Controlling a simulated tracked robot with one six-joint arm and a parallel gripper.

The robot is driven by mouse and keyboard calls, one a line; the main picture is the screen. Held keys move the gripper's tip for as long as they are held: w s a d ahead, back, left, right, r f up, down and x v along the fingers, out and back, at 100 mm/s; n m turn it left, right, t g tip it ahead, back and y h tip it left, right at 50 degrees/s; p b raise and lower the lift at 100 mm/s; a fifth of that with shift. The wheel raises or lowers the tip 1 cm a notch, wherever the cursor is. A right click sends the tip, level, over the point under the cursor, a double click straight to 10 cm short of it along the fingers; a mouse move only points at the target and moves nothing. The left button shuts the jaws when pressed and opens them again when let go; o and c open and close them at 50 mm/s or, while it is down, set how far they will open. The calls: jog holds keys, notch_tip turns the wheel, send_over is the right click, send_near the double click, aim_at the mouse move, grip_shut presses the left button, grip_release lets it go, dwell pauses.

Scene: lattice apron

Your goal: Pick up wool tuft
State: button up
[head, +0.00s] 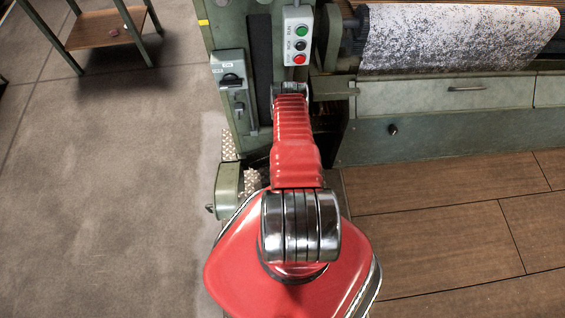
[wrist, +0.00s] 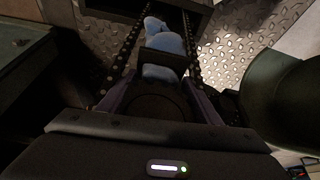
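A pale blue lump that looks like the wool tuft (wrist: 165,42) shows in the upper middle of the wrist view. A dark bar crosses in front of part of it. My gripper (wrist: 168,12) has its two dark, studded fingers apart, one on each side of the tuft. The tuft looks close to the right finger; I cannot tell whether it touches. In the head view my red arm reaches down toward the machine's foot, and neither my gripper nor the tuft shows there.
A studded metal plate (wrist: 228,42) lies around the tuft, with a dark edge above. A dark rounded part (wrist: 285,95) stands close on the right. The green machine (head: 440,140) has a button box (head: 298,36). Open floor (head: 110,180) lies left; a small table (head: 100,27) stands behind.

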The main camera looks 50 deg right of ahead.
jog(key=c, duration=0.8)
jog(key=shift+r, duration=5)
